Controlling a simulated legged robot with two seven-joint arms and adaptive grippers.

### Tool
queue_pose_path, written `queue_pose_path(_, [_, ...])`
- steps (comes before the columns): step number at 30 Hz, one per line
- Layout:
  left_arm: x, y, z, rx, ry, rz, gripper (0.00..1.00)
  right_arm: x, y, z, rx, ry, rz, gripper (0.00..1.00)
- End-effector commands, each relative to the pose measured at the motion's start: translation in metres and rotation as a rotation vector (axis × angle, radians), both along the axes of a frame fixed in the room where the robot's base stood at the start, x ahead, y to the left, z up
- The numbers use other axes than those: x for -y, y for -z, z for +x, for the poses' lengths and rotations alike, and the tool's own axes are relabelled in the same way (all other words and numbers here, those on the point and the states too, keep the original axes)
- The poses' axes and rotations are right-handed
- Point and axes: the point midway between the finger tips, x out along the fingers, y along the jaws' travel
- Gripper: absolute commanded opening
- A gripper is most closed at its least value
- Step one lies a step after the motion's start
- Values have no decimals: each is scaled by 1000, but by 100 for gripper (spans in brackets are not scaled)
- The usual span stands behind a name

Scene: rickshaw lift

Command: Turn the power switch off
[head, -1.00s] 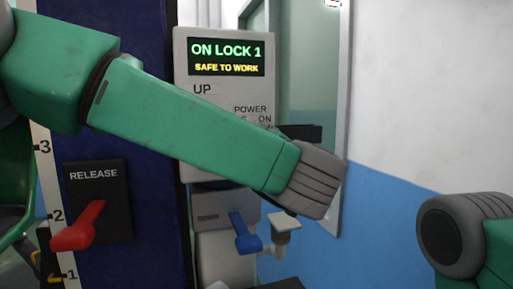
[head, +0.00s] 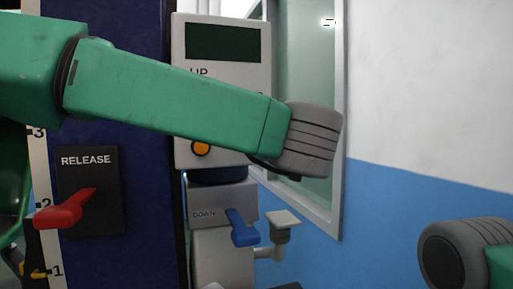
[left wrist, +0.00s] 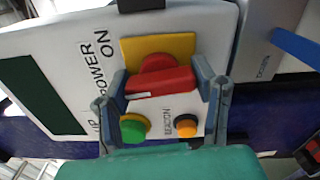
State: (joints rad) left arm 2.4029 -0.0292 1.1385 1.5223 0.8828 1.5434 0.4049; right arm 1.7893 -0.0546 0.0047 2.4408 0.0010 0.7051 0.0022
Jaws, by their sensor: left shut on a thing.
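The power switch (left wrist: 160,82) is a red handle on a yellow plate (left wrist: 130,48) in the left wrist view. "POWER" and "ON" lettering is beside it. My left gripper (left wrist: 163,88) is shut on the red handle, one grey finger at each end. In the head view the control box (head: 185,120) has a blank dark display (head: 222,42). My left forearm crosses in front of the box and hides the switch and gripper there. Part of my right arm shows at the lower right; its gripper is out of view.
A green button (left wrist: 133,127) and an orange button (left wrist: 186,125) are close to my left fingers. A red release lever (head: 65,210) is on the blue column at left. A blue "DOWN" lever (head: 240,230) is below the box. A window and wall are at right.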

Motion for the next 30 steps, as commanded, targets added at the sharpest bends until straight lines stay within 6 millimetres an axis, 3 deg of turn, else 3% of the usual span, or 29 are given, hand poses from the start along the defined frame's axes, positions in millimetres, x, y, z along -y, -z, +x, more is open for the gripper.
queue_pose_path(3, [-5,7,1,32,-11,-105,23,0,18,0,0,0,0,0])
queue_pose_path(15, [-4,11,2,123,-10,-407,23,0,54,0,0,0,0,0])
queue_pose_path(30, [0,11,3,166,-8,-550,24,0,69,0,0,0,0,0])
